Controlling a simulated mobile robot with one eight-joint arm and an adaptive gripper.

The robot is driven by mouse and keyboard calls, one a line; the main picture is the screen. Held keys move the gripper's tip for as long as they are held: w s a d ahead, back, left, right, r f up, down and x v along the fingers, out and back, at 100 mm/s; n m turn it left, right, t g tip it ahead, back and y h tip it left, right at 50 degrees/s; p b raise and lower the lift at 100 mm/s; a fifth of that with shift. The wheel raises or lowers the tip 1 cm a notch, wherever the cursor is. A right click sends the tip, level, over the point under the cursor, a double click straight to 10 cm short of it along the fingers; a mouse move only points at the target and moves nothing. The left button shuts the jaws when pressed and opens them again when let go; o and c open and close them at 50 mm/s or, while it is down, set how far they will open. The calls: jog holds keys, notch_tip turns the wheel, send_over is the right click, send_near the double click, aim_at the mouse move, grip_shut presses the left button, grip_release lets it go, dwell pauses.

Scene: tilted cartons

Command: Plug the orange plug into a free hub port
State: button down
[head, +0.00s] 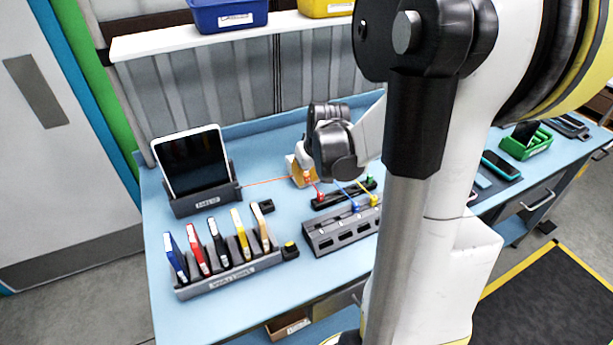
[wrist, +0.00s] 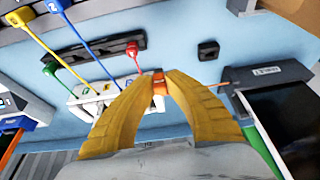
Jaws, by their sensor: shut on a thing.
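My gripper (head: 302,170) is low over the blue bench, its yellow fingers (wrist: 161,80) closed on the orange plug (wrist: 159,86). The plug's thin orange cable (head: 265,182) runs left to the tablet dock. A black strip (wrist: 95,57) bears a red plug (wrist: 132,48) and a green plug (wrist: 50,68). A grey slotted block (head: 322,238) has blue (head: 357,207) and yellow (head: 375,200) plugs at its back right. Cables from these plugs meet a white box (wrist: 88,103), partly hidden by a finger. Which piece is the hub is unclear. The plug's tip is hidden.
The tablet dock (head: 205,202) holds a tablet. A grey rack (head: 230,277) holds several coloured cards in front. Open bench shows around these things. My arm hides the bench's right middle in the head view.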

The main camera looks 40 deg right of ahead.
dwell(0.3)
jog(key=p, duration=0.2)
send_over(317, 224)
jog(key=shift+s+a, duration=0.15)
jog(key=shift+s, duration=0.2)
dwell(0.8)
jog(key=shift+f+b, duration=0.15)
jog(key=shift+b, duration=0.25)
jog(key=shift+f+b, duration=2.2)
jog(key=shift+f, duration=0.15)
jog(key=shift+f+b, duration=0.7)
jog(key=shift+f, duration=0.05)
dwell(0.5)
jog(key=c, duration=0.9)
grip_release()
